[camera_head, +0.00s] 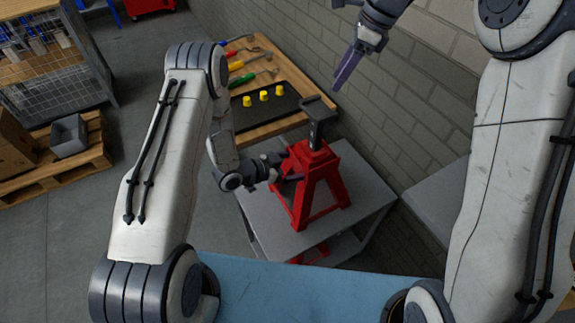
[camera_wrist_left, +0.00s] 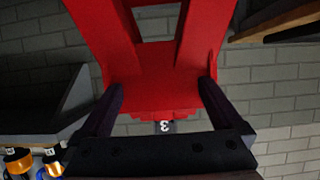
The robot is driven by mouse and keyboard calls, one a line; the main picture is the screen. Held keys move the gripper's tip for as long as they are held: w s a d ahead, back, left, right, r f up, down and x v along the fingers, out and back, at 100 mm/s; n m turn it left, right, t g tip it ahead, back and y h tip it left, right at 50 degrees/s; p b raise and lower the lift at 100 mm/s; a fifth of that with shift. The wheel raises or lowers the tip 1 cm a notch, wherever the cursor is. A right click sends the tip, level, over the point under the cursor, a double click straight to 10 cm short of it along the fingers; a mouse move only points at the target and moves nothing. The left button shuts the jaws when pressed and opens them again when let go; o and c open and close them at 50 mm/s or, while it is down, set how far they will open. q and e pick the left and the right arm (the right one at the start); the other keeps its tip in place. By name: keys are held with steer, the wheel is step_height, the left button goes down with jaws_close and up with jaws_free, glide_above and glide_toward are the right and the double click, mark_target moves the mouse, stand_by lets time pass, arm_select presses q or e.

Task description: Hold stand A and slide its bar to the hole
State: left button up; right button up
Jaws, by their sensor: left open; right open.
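The red jack stand (camera_head: 318,180) stands upright on a grey cart top, with a dark bar (camera_head: 317,122) rising from its top to a flat head. My left gripper (camera_head: 293,176) is at the stand's left side. In the left wrist view the two dark fingers of my left gripper (camera_wrist_left: 165,88) are apart, one on each side of the red stand (camera_wrist_left: 165,85); whether they touch it I cannot tell. A small "3" mark shows beyond it. My right gripper (camera_head: 342,72) is open and empty, above and right of the bar. The bar's hole cannot be made out.
A wooden bench (camera_head: 262,47) behind holds tools and a black tray (camera_head: 285,115) with yellow pieces. A brick wall (camera_head: 425,100) runs along the right. More red parts (camera_head: 318,254) show under the cart top (camera_head: 270,229). A blue surface (camera_head: 300,290) lies in front.

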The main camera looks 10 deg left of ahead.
mark_target(305, 164)
arm_select(q)
steer(key=shift+x, duration=2.7)
